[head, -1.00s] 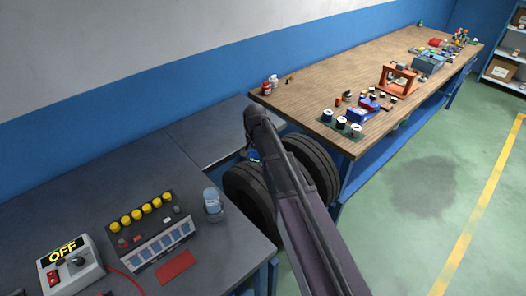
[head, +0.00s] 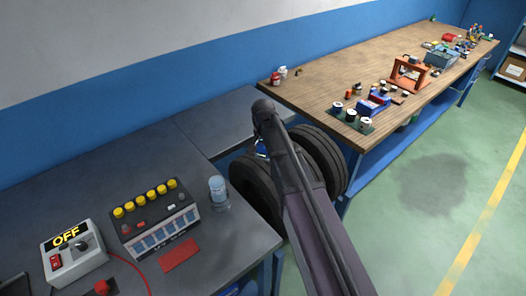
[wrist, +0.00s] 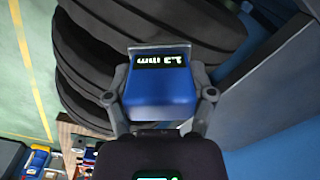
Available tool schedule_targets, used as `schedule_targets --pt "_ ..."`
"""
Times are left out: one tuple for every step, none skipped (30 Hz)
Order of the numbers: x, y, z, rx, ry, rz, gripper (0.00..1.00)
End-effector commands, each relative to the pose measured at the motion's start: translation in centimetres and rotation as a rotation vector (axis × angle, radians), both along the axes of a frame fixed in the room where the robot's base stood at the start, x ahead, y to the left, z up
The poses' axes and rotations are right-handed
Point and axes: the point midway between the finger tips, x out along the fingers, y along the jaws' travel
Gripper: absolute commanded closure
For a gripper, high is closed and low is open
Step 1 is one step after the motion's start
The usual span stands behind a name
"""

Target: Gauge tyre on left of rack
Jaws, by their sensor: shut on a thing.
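Two black tyres stand side by side in a rack between the benches in the head view: a left tyre (head: 254,188) and a right tyre (head: 328,160). Dark stacked tyre treads (wrist: 150,30) fill the top of the wrist view. My gripper (wrist: 159,97) is shut on a blue gauge (wrist: 158,100), one finger on each side. Its dark display shows inverted digits that look like 1.3 mm. The gauge's grey front plate lies close to the tread; I cannot tell whether it touches. In the head view my arm hides most of the gripper and part of both tyres.
A grey bench (head: 100,190) at left carries a box with yellow buttons (head: 155,215), an OFF switch box (head: 72,252), a red card (head: 180,255) and a clear jar (head: 218,190). A wooden bench (head: 345,80) holds parts. Green floor (head: 430,210) at right is clear.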

Motion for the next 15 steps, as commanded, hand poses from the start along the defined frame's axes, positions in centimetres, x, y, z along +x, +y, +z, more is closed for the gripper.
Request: schedule_targets --pt "0.0 0.0 -0.9 0.000 0.000 0.000 0.86" --pt "0.0 0.0 -1.1 0.000 0.000 0.000 0.86" --pt "0.0 0.0 -1.4 0.000 0.000 0.000 0.86" --pt "0.0 0.0 -1.6 0.000 0.000 0.000 0.86" --pt "0.0 0.0 -1.8 0.000 0.000 0.000 0.86" --pt "0.0 0.0 -2.1 0.000 0.000 0.000 0.86" --pt "0.0 0.0 -2.3 0.000 0.000 0.000 0.86" --pt "0.0 0.0 -2.4 0.000 0.000 0.000 0.86" --pt "0.0 0.0 -2.6 0.000 0.000 0.000 0.86" --pt "0.0 0.0 -2.7 0.000 0.000 0.000 0.86" --pt "0.0 0.0 -2.8 0.000 0.000 0.000 0.86" --pt "0.0 0.0 -2.9 0.000 0.000 0.000 0.86" --pt "0.0 0.0 -2.9 0.000 0.000 0.000 0.86" --pt "0.0 0.0 -3.0 0.000 0.000 0.000 0.86" --pt "0.0 0.0 -3.0 0.000 0.000 0.000 0.86"
